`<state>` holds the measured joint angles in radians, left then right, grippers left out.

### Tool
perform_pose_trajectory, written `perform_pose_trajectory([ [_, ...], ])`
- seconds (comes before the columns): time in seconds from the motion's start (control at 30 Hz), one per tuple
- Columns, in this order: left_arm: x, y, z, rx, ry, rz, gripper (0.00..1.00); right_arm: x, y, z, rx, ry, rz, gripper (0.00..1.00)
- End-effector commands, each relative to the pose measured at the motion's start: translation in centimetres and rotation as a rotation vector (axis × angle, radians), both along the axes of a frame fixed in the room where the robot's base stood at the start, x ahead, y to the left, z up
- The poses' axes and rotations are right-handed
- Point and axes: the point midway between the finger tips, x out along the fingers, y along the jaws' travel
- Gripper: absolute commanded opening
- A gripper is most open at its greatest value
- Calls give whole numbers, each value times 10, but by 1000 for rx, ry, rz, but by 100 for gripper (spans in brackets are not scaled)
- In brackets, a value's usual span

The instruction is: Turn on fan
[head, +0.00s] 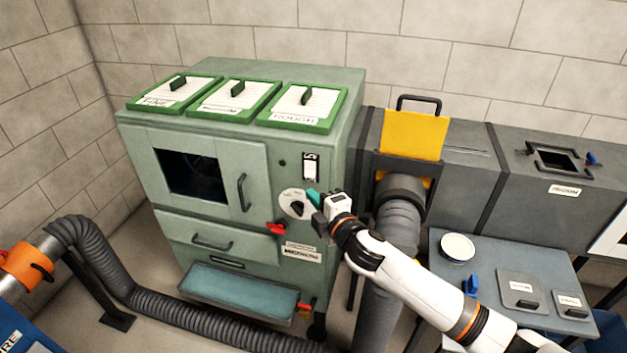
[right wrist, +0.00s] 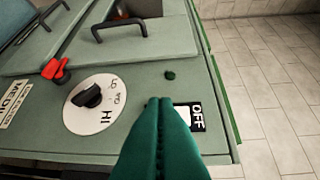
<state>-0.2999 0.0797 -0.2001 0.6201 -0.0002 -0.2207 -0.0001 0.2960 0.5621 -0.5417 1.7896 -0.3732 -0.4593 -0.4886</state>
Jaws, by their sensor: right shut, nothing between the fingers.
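The fan control is on the front of a pale green cabinet (head: 260,235). A black and white rocker switch (head: 311,166) sits high on its right side. In the right wrist view the switch's OFF label (right wrist: 198,117) shows, and my fingers hide part of the white switch. A round white dial with a black knob (head: 297,208) sits below the switch; it reads LO to HI in the right wrist view (right wrist: 90,97). My right gripper (head: 314,197) is shut and empty, its green fingertips (right wrist: 159,101) in front of the panel near the switch and dial. Contact cannot be told.
A small dark green round piece (head: 282,163) is left of the switch. A grey hose (head: 395,235) and yellow plate (head: 412,135) stand right of the cabinet. A grey bench (head: 500,262) is at right.

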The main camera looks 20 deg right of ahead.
Motion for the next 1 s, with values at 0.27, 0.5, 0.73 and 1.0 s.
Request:
perform_pose_trajectory([
  [0.27, 0, -1, 11, -1, -1, 0, 97, 45, -7, -3, -2, 1, -2, 0],
  [0.5, 1, -1, 13, -1, -1, 0, 97, 59, -16, -7, 0, 0, 0, 0],
  [0.73, 1, -1, 13, -1, -2, 0, 97, 60, -17, -7, 0, 0, 1, 0],
  [1.0, 1, -1, -4, -1, -2, 0, 97, 62, -19, -15, -17, -28, 1, 0],
])
